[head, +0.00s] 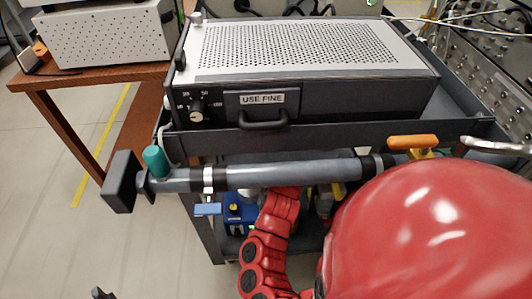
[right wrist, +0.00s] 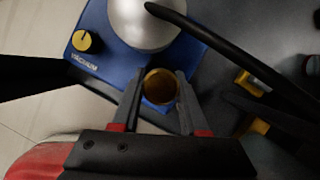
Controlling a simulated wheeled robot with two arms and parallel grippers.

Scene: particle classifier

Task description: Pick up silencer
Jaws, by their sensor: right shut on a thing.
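A round brass-coloured piece (right wrist: 160,88), which looks like the silencer, shows end-on in the right wrist view. My right gripper (right wrist: 158,78) is shut on it, with one grey finger on each side. The piece is over the front edge of a blue vacuum unit (right wrist: 100,38); I cannot tell whether it touches the unit. In the head view the blue unit (head: 238,215) is partly seen below the cart's rail, and my right gripper is hidden there. A small dark tip at the lower left edge may be my left gripper (head: 100,293); its jaws cannot be made out.
A silver dome (right wrist: 145,20) and a black hose (right wrist: 230,65) are close above the gripper. A grey horizontal tube (head: 270,174) crosses the cart front above my arm. A perforated instrument (head: 300,45) stands on the cart. Yellow parts (right wrist: 250,85) lie to the right.

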